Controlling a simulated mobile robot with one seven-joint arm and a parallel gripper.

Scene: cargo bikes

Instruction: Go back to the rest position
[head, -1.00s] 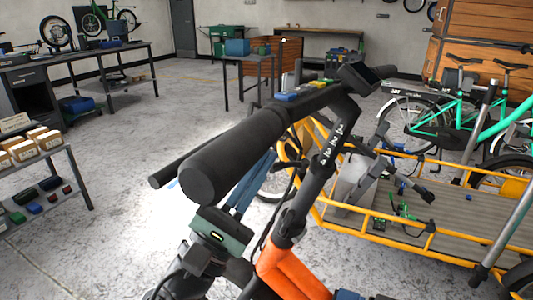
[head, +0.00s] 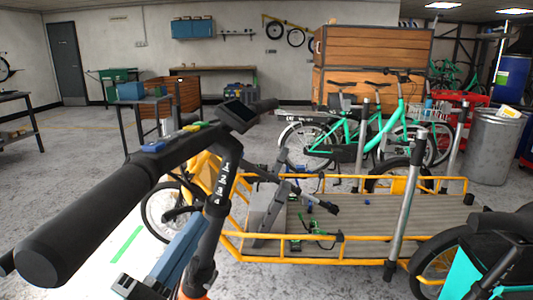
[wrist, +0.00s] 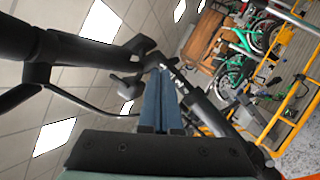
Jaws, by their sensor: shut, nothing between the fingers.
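My gripper (head: 202,220) is low in the left half of the head view. Its long blue fingers are together with nothing between them, partly behind the black bike handlebar (head: 90,225) and its stem. In the wrist view my gripper (wrist: 160,75) points away from the camera, its blue fingers side by side. The dark handlebar parts (wrist: 60,50) lie close to its left and ahead. I cannot tell whether the fingers touch the bike.
A yellow-railed cargo bike bed (head: 400,218) with green and black parts on it stands to the right. Teal bikes (head: 385,130) and a wooden crate (head: 375,60) are behind. A metal barrel (head: 492,145) stands far right. The floor (head: 75,150) at left is mostly open.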

